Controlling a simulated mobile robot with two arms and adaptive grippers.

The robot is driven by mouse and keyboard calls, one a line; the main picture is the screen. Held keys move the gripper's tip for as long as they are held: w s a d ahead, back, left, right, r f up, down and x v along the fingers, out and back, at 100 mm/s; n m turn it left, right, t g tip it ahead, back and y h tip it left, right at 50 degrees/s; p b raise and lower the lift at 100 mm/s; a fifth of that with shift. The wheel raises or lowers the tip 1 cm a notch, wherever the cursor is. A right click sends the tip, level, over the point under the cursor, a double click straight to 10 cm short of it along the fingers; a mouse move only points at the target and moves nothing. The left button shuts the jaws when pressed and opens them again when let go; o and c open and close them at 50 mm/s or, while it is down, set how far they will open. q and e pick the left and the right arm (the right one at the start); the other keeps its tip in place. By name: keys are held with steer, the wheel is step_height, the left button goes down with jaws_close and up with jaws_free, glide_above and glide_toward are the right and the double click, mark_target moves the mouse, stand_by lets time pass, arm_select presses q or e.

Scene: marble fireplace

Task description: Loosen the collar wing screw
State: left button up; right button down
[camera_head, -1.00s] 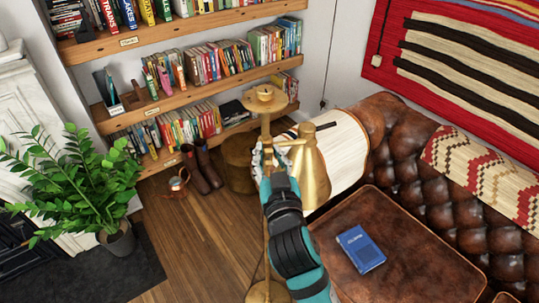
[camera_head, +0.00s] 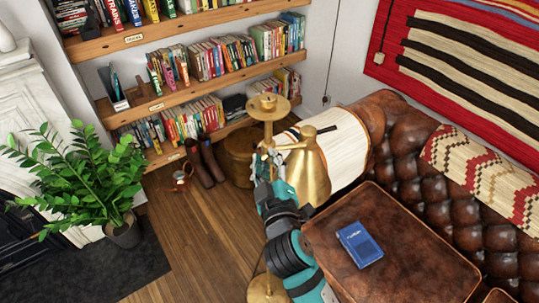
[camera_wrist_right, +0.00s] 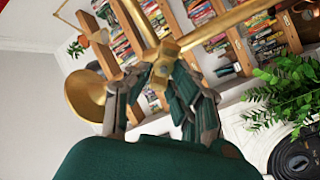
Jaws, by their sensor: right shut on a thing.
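A brass floor lamp has a round disc top (camera_head: 268,106), a cone shade (camera_head: 309,172) and a round base (camera_head: 266,289). My right gripper (camera_head: 268,164) is at the pole just below the disc, left of the shade. In the right wrist view, the fingers of my right gripper (camera_wrist_right: 162,84) are closed in on the brass collar wing screw (camera_wrist_right: 162,70) at the pole joint. The fingers hide most of the screw, so its angle cannot be told. The shade also shows at the left of the wrist view (camera_wrist_right: 84,96). My left gripper is not in view.
A leather sofa (camera_head: 425,190) and a leather ottoman (camera_head: 390,262) with a blue book (camera_head: 359,244) lie to the right. Bookshelves (camera_head: 180,99) stand behind. A potted plant (camera_head: 80,185) is at left. The wooden floor (camera_head: 185,245) left of the lamp is clear.

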steer(key=n+p, duration=0.1)
steer(key=n, duration=0.3)
steer(key=shift+a+n+p, duration=0.15)
steer(key=shift+n+p, duration=0.15)
steer(key=shift+p, duration=0.1)
steer(key=shift+f+n+p, duration=0.2)
steer(key=shift+n+p, duration=0.2)
steer(key=shift+n, duration=0.75)
steer(key=shift+f+n+p, duration=0.2)
steer(key=shift+n+p, duration=0.2)
steer(key=shift+n, duration=0.75)
steer(key=c, duration=1.2)
jaws_free()
steer(key=shift+a+f, duration=0.1)
